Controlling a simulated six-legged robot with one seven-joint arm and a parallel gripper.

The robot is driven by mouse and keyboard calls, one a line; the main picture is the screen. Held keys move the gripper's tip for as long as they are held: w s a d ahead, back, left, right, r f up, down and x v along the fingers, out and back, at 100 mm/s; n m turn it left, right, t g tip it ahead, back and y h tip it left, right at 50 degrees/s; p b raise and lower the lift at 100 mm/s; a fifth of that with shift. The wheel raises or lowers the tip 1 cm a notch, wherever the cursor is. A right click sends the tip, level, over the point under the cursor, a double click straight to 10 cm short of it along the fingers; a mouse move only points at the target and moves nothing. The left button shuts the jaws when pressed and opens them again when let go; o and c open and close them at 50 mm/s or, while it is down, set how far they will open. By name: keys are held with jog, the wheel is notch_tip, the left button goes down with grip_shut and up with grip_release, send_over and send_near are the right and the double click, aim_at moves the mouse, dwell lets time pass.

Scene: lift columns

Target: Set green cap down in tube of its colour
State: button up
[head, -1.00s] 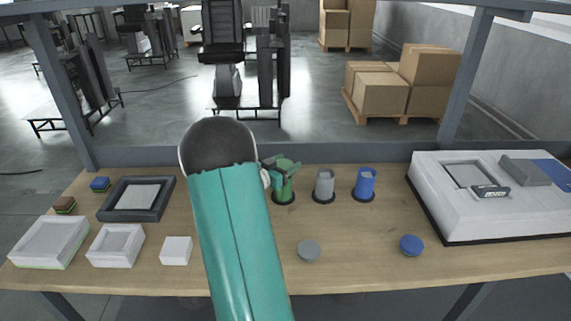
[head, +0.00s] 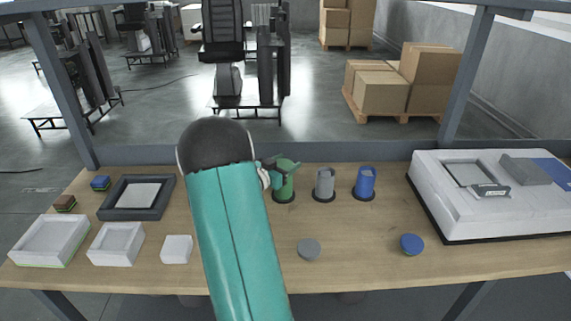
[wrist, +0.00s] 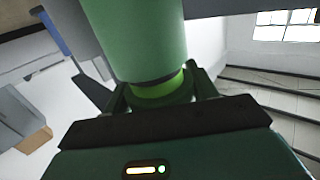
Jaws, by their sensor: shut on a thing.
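The green tube (head: 284,187) stands upright in the back row of the table, at the left of three tubes. My gripper (head: 281,165) is at the tube's upper end, partly covering it in the head view. In the wrist view the large green tube (wrist: 135,40) fills the top centre. A brighter green piece, the green cap (wrist: 160,89), shows at the tube's end between my fingers. My gripper is shut on this cap. The cap is mostly hidden, and I cannot tell whether it is seated in the tube.
The grey tube (head: 324,183) and blue tube (head: 365,182) stand to the right. A grey cap (head: 309,249) and a blue cap (head: 411,244) lie nearer the front. White trays (head: 48,241) are at left; a white machine (head: 490,215) is at right.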

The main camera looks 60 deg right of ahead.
jog(key=shift+f, duration=0.3)
dwell(0.5)
jog(key=o, duration=1.2)
jog(key=shift+o, duration=0.2)
jog(key=shift+r, duration=3.5)
